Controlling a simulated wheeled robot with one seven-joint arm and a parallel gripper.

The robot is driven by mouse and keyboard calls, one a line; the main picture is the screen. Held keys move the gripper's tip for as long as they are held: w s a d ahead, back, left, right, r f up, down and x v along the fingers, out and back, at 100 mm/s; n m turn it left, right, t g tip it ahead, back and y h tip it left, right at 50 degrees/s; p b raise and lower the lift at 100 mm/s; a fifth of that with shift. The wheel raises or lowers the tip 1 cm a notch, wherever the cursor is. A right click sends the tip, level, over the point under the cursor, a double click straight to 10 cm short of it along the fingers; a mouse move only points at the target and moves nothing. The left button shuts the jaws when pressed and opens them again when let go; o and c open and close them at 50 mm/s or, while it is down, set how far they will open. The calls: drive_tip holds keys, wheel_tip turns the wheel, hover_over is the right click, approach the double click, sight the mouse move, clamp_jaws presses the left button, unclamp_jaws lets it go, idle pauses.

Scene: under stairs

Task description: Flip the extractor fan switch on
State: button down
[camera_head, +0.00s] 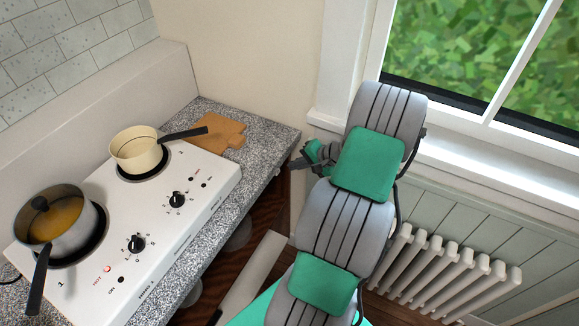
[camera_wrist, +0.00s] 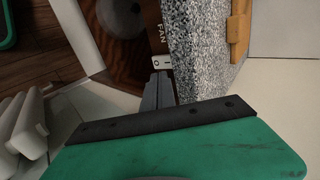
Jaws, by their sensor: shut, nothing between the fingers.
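The extractor fan switch (camera_wrist: 161,62) is a small white rocker plate below the word FAN, on the wooden front under the speckled worktop, in the wrist view. Its marks are small, and I cannot tell which way it is set. My gripper (camera_wrist: 160,77) is shut and empty, its fingertips right at the near edge of the switch and hiding part of it. I cannot tell whether they touch it. In the head view my gripper (camera_head: 298,164) is beside the worktop's right end, and the switch is hidden there.
A white radiator (camera_head: 440,275) stands under the window at right. The worktop edge is close beside my fingers.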

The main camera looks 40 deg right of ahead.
drive_tip(key=s+d+r+b, duration=0.1)
drive_tip(key=s+r, duration=0.4)
drive_tip(key=r, duration=0.2)
drive_tip(key=shift+r+b, duration=0.3)
drive_tip(key=shift+r, duration=0.05)
drive_tip(key=shift+d, duration=0.1)
